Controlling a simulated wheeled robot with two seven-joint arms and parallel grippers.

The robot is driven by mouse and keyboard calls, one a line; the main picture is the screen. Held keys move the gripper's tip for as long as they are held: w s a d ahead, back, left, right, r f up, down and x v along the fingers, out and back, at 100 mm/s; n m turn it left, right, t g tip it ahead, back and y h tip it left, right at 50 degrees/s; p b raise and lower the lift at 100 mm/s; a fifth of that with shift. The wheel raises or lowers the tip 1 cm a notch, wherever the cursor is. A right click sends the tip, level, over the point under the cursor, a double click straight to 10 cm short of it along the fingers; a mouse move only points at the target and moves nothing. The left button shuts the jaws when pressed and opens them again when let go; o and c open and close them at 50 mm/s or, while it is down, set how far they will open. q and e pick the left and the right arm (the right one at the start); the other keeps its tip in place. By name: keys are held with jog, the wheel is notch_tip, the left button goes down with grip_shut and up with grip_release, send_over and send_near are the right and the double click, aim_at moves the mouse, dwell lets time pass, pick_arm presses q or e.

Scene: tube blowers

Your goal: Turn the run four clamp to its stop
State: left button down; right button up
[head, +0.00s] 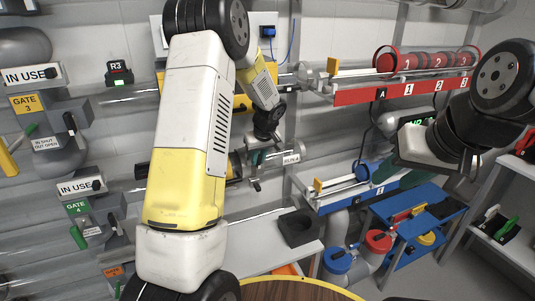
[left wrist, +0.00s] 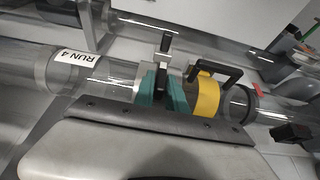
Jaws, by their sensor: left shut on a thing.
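The clear tube labelled RUN 4 (left wrist: 82,58) crosses the left wrist view. My left gripper (left wrist: 163,95), with teal finger pads, is at this tube, shut on a dark upright clamp handle (left wrist: 165,44) that rises between the pads. A yellow collar with a black handle (left wrist: 206,95) sits just to the right of the pads. In the head view my left gripper (head: 258,158) is beside a white label plate, and the clamp is mostly hidden there. My right gripper (head: 410,179) hangs at the right, away from the tube; its jaw opening is unclear.
A red-fronted rack (head: 400,92) with red canisters is at upper right, above a blue-fronted rack (head: 345,198). A blue stand (head: 415,220) is at lower right. Gate boxes (head: 45,105) line the left wall. A round wooden top (head: 290,290) is at the bottom.

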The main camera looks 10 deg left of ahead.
pick_arm(q)
jog(key=shift+d, duration=0.1)
jog(key=g+y, duration=0.1)
jog(key=m+g+y, duration=0.1)
jog(key=y, duration=0.1)
jog(key=shift+w+d+f, duration=0.1)
jog(key=shift+w+d, duration=0.1)
jog(key=g+y, duration=0.1)
jog(key=y, duration=0.2)
jog(key=m+g+y, duration=0.1)
jog(key=g+y, duration=0.1)
jog(key=y, duration=0.1)
jog(key=f+m+g+y, duration=0.1)
jog(key=y, duration=0.1)
jog(key=shift+w+d+y, duration=0.15)
jog(key=shift+d+y, duration=0.15)
jog(key=shift+y, duration=0.1)
jog(key=shift+f+m+g+y, duration=0.1)
jog(key=shift+m+g+y, duration=0.55)
jog(key=shift+y, duration=0.85)
jog(key=c, duration=1.5)
grip_release()
jog(key=shift+o, duration=0.2)
jog(key=w+d, duration=0.1)
jog(key=d, duration=0.6)
jog(key=shift+w+d, duration=0.3)
